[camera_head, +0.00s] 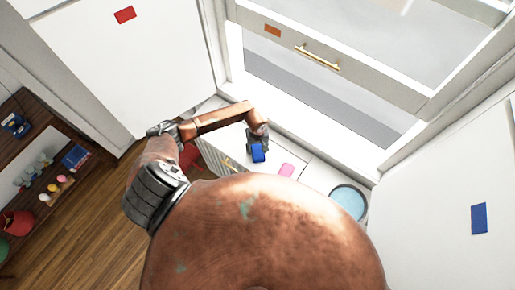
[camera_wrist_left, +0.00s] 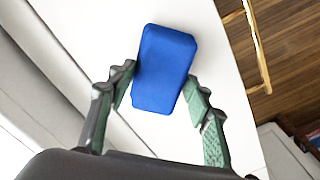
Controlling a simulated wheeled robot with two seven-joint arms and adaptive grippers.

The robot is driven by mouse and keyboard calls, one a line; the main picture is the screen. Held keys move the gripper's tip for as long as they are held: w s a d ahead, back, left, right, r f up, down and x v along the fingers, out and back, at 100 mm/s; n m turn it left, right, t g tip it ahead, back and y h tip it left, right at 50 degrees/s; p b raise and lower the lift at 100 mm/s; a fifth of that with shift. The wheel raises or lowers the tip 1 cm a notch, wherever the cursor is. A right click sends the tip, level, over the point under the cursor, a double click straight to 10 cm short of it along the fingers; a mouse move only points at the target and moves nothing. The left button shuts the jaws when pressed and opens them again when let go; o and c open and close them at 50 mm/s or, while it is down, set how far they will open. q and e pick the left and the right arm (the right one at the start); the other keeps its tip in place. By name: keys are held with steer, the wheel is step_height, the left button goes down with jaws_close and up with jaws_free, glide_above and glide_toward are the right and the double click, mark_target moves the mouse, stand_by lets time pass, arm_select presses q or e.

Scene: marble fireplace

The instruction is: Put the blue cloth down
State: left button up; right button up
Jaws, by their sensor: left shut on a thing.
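The blue cloth (camera_head: 258,154) shows as a small, block-shaped blue thing at the end of my left arm in the head view. In the left wrist view the blue cloth (camera_wrist_left: 165,62) lies between the fingertips of my left gripper (camera_wrist_left: 158,86), which is shut on it. In the head view my left gripper (camera_head: 257,143) is over the white top of a small cabinet (camera_head: 233,139). I cannot tell whether the cloth touches that top. My right gripper is not in view.
A pink thing (camera_head: 286,170) lies right of the cloth, and a round light-blue basin (camera_head: 348,201) is further right. A white drawer front with a brass handle (camera_head: 317,57) rises behind. A dark shelf (camera_head: 35,165) with small items stands at the left.

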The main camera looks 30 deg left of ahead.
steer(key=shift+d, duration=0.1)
arm_select(q)
steer(key=shift+f, duration=0.15)
steer(key=o, duration=0.6)
steer(key=shift+c, duration=0.2)
steer(key=o, duration=0.5)
steer(key=shift+c, duration=0.2)
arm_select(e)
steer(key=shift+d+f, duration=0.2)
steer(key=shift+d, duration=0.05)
